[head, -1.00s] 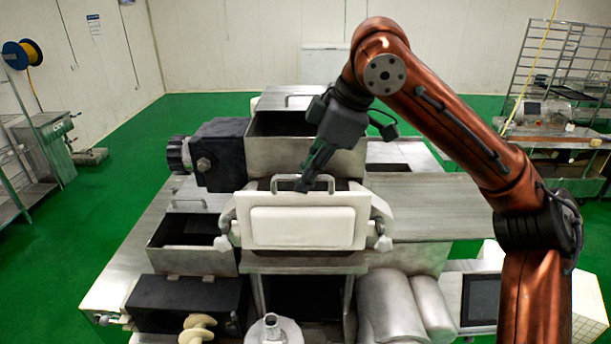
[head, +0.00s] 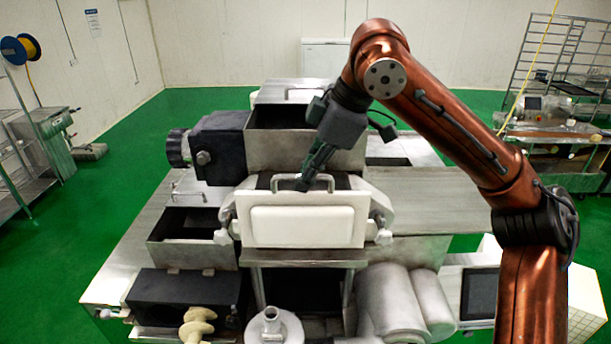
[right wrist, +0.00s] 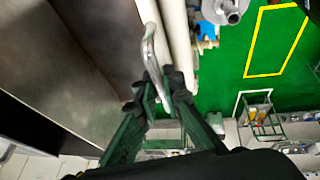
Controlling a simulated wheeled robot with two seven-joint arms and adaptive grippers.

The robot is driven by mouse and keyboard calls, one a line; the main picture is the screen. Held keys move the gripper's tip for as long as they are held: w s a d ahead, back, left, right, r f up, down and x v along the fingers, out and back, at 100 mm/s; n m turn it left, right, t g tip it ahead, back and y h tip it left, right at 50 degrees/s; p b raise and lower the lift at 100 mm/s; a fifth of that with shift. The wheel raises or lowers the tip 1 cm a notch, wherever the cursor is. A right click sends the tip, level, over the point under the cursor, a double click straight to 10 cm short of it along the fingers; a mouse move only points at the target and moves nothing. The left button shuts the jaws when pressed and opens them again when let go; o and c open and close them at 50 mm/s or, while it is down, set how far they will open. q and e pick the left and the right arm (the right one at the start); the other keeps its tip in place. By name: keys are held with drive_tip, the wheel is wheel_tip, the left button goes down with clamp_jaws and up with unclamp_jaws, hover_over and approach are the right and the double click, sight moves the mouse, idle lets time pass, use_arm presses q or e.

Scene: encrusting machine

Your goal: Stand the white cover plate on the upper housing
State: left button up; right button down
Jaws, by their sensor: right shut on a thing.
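The white cover plate (head: 303,227) stands roughly upright at the front of the white upper housing (head: 382,207), with its raised panel facing me. It hides most of the housing's front, so I cannot tell whether it touches the housing. My right gripper (head: 304,184) is shut on the plate's metal bar handle (head: 330,183) at the top edge. In the right wrist view the fingers (right wrist: 163,84) close around the handle (right wrist: 149,50), beside the plate's white edge (right wrist: 180,40). My left gripper is not in view.
An open steel hopper (head: 290,150) rises behind the housing, with a dark motor block (head: 218,148) to its left. An open steel tray (head: 192,255) sits at the left. A flat steel surface (head: 430,203) lies right, under my right arm. White knobs (head: 222,237) flank the plate.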

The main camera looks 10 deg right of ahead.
drive_tip(key=shift+f+b, duration=0.65)
drive_tip(key=shift+f, duration=0.7)
drive_tip(key=shift+s+f+p, duration=0.1)
drive_tip(key=shift+f+p, duration=0.05)
drive_tip(key=shift+p, duration=0.3)
drive_tip(key=c, duration=2.1)
unclamp_jaws()
drive_tip(key=shift+s, duration=0.25)
drive_tip(key=shift+o, duration=0.6)
drive_tip(key=shift+w, duration=0.3)
drive_tip(key=o, duration=0.3)
drive_tip(key=shift+s, duration=0.1)
